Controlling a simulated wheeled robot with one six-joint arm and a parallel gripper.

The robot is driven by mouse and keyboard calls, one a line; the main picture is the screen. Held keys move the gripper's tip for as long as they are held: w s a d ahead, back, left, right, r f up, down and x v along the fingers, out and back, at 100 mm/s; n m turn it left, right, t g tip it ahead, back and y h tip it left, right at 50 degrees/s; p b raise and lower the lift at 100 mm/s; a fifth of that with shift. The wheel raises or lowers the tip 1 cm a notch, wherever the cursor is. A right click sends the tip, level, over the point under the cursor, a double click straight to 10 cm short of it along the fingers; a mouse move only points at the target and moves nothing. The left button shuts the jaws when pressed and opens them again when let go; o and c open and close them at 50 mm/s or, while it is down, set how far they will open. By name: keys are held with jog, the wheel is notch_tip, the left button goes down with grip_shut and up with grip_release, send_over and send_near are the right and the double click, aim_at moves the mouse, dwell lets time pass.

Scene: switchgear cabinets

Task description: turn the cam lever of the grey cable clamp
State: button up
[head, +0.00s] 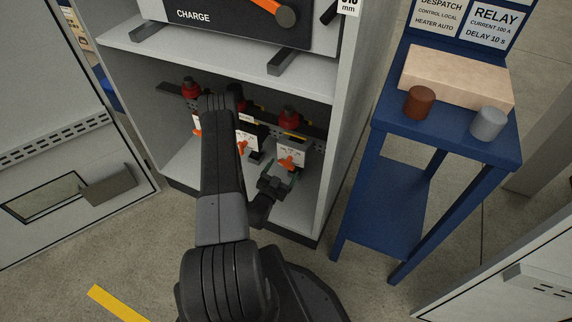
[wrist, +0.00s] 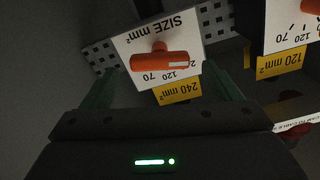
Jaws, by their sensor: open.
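My gripper (head: 277,181) is open and empty inside the lower cabinet bay, in front of the right-hand clamp (head: 290,156). In the wrist view, my gripper (wrist: 159,78) has its two greenish fingers apart, one to each side of an orange cam lever (wrist: 159,62). The lever lies nearly crosswise on a white size plate (wrist: 190,29) with 70 and 120 marks. A yellow 240 mm² label (wrist: 178,90) is at the plate's edge. No finger visibly touches the lever. The clamp body's colour is hard to tell; a red part (head: 289,117) is above it.
Other clamps with orange levers stand to the left, partly hidden by my arm; one has a 120 mm² label (wrist: 281,63). Cabinet side walls (head: 337,130) and a shelf (head: 230,62) bound the bay. A blue stand (head: 384,140) is to the right.

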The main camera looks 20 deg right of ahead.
aim_at(286, 166)
jog(key=p+v, duration=0.1)
jog(key=v, duration=0.9)
jog(key=shift+d, duration=0.15)
jog(key=b+x, duration=0.2)
jog(key=x, duration=1.1)
jog(key=shift+w+d, duration=0.1)
jog(key=shift+w, duration=0.1)
jog(key=shift+w+d+r+p, duration=0.1)
jog(key=shift+d+p, duration=0.05)
jog(key=shift+p, duration=0.15)
jog(key=shift+m, duration=0.3)
jog(key=shift+f, duration=0.2)
